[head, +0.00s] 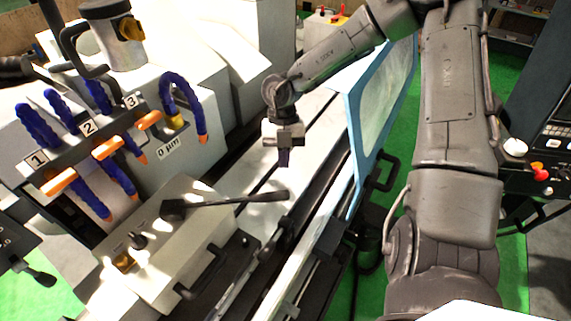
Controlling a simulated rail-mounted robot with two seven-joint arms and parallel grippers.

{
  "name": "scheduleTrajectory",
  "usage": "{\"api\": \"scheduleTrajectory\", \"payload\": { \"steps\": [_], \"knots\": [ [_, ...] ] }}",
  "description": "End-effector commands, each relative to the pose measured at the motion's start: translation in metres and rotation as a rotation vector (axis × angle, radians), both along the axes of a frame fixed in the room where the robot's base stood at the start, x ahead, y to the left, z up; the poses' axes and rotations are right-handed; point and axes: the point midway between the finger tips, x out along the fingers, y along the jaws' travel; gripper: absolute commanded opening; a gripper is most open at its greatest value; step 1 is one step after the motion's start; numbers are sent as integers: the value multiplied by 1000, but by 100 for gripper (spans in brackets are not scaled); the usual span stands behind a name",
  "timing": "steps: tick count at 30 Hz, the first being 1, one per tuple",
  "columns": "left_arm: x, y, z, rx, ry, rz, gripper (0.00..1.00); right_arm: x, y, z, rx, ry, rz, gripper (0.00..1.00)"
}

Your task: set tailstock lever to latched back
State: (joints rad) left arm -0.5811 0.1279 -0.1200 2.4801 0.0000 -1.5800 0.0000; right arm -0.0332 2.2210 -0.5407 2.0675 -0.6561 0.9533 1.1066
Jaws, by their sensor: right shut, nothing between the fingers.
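The tailstock (190,245) is a light box-shaped body at the lower left of the head view. Its dark lever (235,201) has a hub on top of the body, and its long handle points right, over the machine bed. My right gripper (284,158) is shut and empty. It points down over the bed, above the lever's handle end in the picture and apart from it. Its thin fingertips are small and dark. My left gripper is not in view.
Blue coolant hoses (175,92) with orange nozzles and number plates hang at the upper left. A blue-framed clear door (380,110) stands right of the bed. A control panel with a red button (540,173) is at the right edge. Green floor lies beyond.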

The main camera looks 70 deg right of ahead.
Motion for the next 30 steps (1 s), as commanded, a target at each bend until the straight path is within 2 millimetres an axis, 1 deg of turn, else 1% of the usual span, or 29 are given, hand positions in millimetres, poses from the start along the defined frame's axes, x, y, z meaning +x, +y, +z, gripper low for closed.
{"api": "scheduleTrajectory", "payload": {
  "steps": [1, 3, 9, 30],
  "knots": [
    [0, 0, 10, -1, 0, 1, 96, 1, -2, 11, 1, -2, -1, 0],
    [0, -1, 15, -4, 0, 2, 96, 3, -4, 18, -1, -3, -2, 0],
    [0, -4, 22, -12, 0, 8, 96, 5, -8, 28, -1, -2, -1, 0],
    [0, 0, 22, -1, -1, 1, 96, 5, -9, 29, -2, -3, -2, 0]
  ]
}}
